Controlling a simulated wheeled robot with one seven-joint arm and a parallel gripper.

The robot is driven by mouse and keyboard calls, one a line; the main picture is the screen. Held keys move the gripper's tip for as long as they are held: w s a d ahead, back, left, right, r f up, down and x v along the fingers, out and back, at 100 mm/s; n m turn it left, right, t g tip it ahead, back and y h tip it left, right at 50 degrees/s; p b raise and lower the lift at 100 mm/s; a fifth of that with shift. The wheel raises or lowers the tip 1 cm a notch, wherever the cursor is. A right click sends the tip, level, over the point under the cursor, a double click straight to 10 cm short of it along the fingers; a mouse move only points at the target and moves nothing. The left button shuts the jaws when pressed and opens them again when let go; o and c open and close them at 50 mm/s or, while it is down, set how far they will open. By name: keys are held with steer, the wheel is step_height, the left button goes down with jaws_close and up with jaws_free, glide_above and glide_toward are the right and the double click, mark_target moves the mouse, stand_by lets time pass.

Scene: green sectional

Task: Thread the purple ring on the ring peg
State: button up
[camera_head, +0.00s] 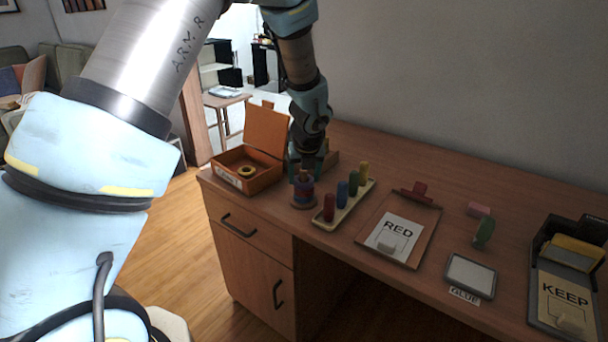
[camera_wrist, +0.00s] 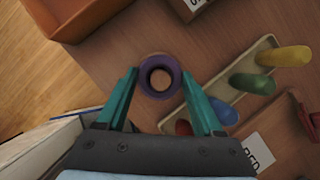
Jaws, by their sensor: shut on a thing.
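The purple ring (camera_wrist: 145,84) sits between the two teal fingertips of my gripper (camera_wrist: 160,73) in the wrist view. A pale round peg end shows inside its hole. In the head view my gripper (camera_head: 302,170) points down over the ring peg (camera_head: 303,205), which stands on the desk left of the coloured peg tray. Blue-purple and red bands show around the peg just below the fingertips. The peg's top shows between the fingers. How far down the purple ring sits on the peg is hard to tell.
An open orange box (camera_head: 262,182) with a yellow ring (camera_head: 247,171) stands to the left. A tray (camera_head: 345,213) of several coloured pegs is close on the right. A clipboard (camera_head: 373,238) marked RED lies farther right. The desk's front edge is near.

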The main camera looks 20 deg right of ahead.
steer(key=shift+f, duration=0.1)
steer(key=o, duration=1.3)
steer(key=v, duration=1)
steer(key=shift+s+r, duration=0.2)
steer(key=shift+r, duration=0.15)
steer(key=a+n+g+y, duration=0.1)
steer(key=a+n, duration=1.9)
steer(key=a, duration=0.2)
steer(key=s+a+n, duration=0.2)
steer(key=a+n, duration=0.2)
steer(key=n, duration=0.2)
steer(key=s+a+n+g, duration=0.1)
steer(key=s+a+n, duration=0.1)
steer(key=a+n, duration=0.3)
steer(key=s+a+n, duration=0.2)
steer(key=a+n, duration=0.2)
steer(key=n, duration=0.3)
steer(key=shift+s+a+f+g, duration=0.1)
steer(key=shift+s+a+g, duration=0.1)
steer(key=shift+a+g, duration=0.1)
